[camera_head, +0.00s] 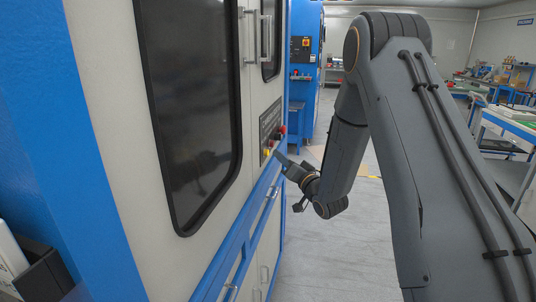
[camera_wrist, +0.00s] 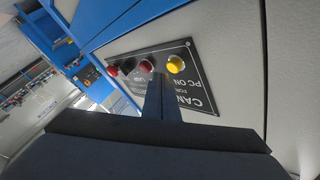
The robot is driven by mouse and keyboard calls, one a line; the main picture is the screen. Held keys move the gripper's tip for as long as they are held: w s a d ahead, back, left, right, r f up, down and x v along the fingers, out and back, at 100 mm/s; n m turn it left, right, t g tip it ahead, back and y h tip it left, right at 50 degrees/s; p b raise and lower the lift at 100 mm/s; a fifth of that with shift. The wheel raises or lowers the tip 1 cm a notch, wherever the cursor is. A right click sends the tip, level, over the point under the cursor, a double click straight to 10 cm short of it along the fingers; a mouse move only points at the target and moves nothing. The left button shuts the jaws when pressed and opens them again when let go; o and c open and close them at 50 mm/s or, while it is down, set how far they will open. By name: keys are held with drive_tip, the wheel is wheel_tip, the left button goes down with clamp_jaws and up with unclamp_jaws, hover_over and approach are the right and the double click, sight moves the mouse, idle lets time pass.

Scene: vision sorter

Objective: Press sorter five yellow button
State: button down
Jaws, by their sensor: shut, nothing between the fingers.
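The yellow button (camera_wrist: 176,64) sits at one end of a row of buttons on a dark control panel (camera_wrist: 200,92) in the wrist view. It also shows in the head view (camera_head: 267,152), low on the panel of the white and blue machine. My gripper (camera_head: 278,154) is just right of the yellow button there, pointing at the panel. In the wrist view my shut, empty fingers (camera_wrist: 161,82) reach toward the panel, slightly below and left of the yellow button. I cannot tell whether they touch the panel.
A red button (camera_wrist: 146,66) is beside the yellow one, close to my fingertips, with a black button (camera_wrist: 128,66) and another red button (camera_wrist: 112,70) further left. The machine's dark window (camera_head: 190,100) and blue ledge (camera_head: 240,230) are near. The floor (camera_head: 320,255) to the right is clear.

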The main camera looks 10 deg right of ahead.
drive_tip(key=shift+a, duration=0.15)
drive_tip(key=shift+w+a, duration=0.15)
drive_tip(key=shift+a, duration=0.1)
drive_tip(key=shift+w+a, duration=0.15)
drive_tip(key=shift+a, duration=0.2)
idle(0.8)
drive_tip(key=shift+d, duration=0.1)
drive_tip(key=shift+s+d, duration=0.3)
drive_tip(key=shift+d, duration=0.35)
drive_tip(key=d, duration=0.1)
drive_tip(key=s+d, duration=0.1)
drive_tip(key=d, duration=0.1)
drive_tip(key=s+d, duration=0.1)
drive_tip(key=shift+d, duration=0.35)
idle(0.8)
